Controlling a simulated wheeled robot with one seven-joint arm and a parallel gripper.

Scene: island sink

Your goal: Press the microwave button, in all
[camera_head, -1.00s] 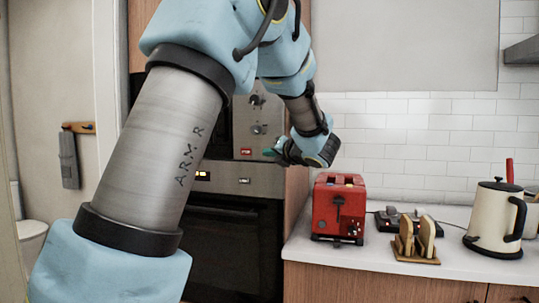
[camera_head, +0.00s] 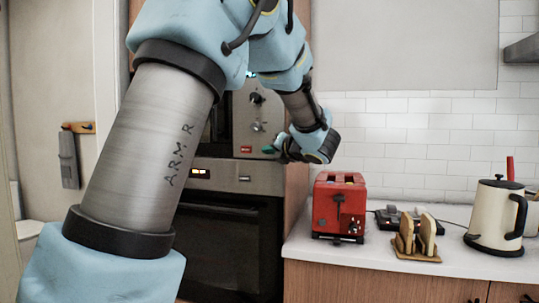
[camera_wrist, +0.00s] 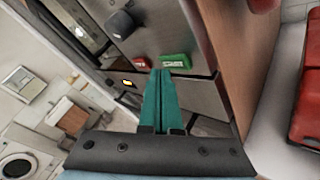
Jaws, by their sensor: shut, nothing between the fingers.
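The microwave (camera_head: 238,125) is built in above the oven. Its grey control panel has dark knobs, a red button (camera_head: 246,150) and a green button. In the wrist view the green button (camera_wrist: 176,61) lies just beyond and slightly right of my fingertips, and the red button (camera_wrist: 140,64) lies to their left. My gripper (camera_wrist: 162,73) has teal fingers, shut together and empty, pointing at the panel close to the green button. I cannot tell whether they touch it. In the head view my gripper (camera_head: 271,148) is right of the red button, and the green button is not visible.
The oven (camera_head: 230,240) is below the microwave. A red toaster (camera_head: 339,205), toast in a wooden rack (camera_head: 417,240) and a cream kettle (camera_head: 494,215) stand on the white counter to the right. A wooden cabinet side separates oven and counter. My arm hides much of the microwave.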

